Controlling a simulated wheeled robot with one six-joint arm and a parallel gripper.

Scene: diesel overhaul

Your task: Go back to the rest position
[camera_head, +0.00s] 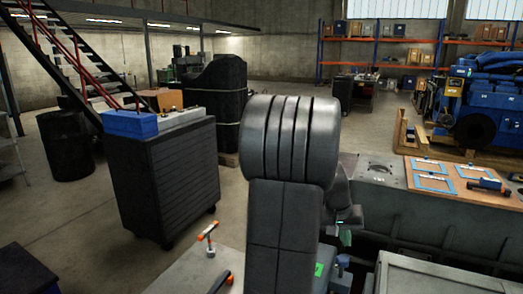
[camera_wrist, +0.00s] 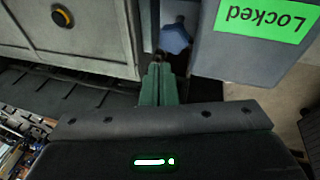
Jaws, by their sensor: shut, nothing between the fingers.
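My gripper (camera_wrist: 157,70) shows in the wrist view with its two green fingers together and nothing between them. In the head view the gripper (camera_head: 346,238) is partly hidden behind my own dark arm, right of the middle. Its fingers point down beside a grey box with a green label. In the wrist view that label (camera_wrist: 264,14) reads "Locked", upside down. A blue part (camera_wrist: 175,38) lies just beyond the fingertips; I cannot tell if they touch it.
A long grey bench (camera_head: 450,232) with a wooden board (camera_head: 410,170) and blue frames runs to the right. A black tool cabinet (camera_head: 165,180) stands on the left, with a blue box (camera_head: 130,124) on top. Open floor (camera_head: 110,225) lies left of the cabinet.

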